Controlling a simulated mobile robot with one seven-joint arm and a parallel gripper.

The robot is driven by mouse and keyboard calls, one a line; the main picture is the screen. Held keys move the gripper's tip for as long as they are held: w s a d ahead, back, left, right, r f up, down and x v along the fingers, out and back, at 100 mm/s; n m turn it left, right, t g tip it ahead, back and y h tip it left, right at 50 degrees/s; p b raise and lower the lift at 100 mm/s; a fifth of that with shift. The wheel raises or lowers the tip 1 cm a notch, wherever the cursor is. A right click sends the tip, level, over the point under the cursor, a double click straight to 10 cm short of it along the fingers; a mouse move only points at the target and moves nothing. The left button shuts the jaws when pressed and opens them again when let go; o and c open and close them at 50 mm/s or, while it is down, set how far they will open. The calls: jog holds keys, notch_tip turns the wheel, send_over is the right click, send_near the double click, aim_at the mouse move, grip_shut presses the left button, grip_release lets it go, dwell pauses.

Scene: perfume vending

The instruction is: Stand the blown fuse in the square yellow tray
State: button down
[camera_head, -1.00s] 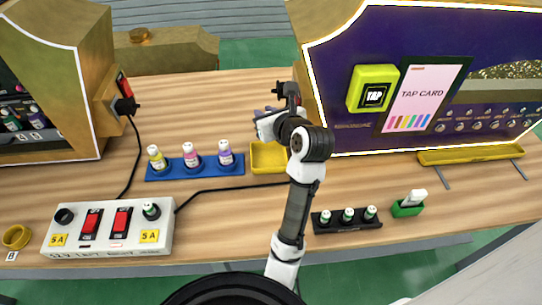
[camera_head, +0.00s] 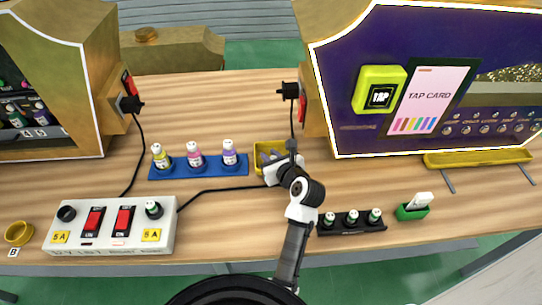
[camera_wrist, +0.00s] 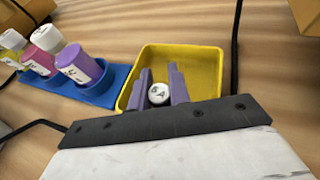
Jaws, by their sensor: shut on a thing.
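The square yellow tray (camera_head: 262,147) stands on the wooden table, right of the blue bottle rack. It also shows in the wrist view (camera_wrist: 205,58). My gripper (camera_head: 270,156) is over the tray, with its purple fingers pointing into it. In the wrist view, my gripper (camera_wrist: 160,88) is shut on the fuse (camera_wrist: 158,94), whose round white top reads "5 A". The fuse's lower part is hidden, so I cannot tell if it touches the tray floor. In the head view the fuse is hidden by my gripper.
A blue rack (camera_head: 200,169) with three bottles stands close left of the tray. A white fuse box (camera_head: 110,228) with red switches is at front left. A black fuse holder (camera_head: 350,226) and a green box (camera_head: 412,210) are at right. Black cables run near the tray.

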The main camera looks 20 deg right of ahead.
jog(key=c, duration=1.3)
grip_release()
jog(key=shift+r, duration=0.1)
jog(key=v, duration=1.2)
jog(key=shift+b, duration=0.3)
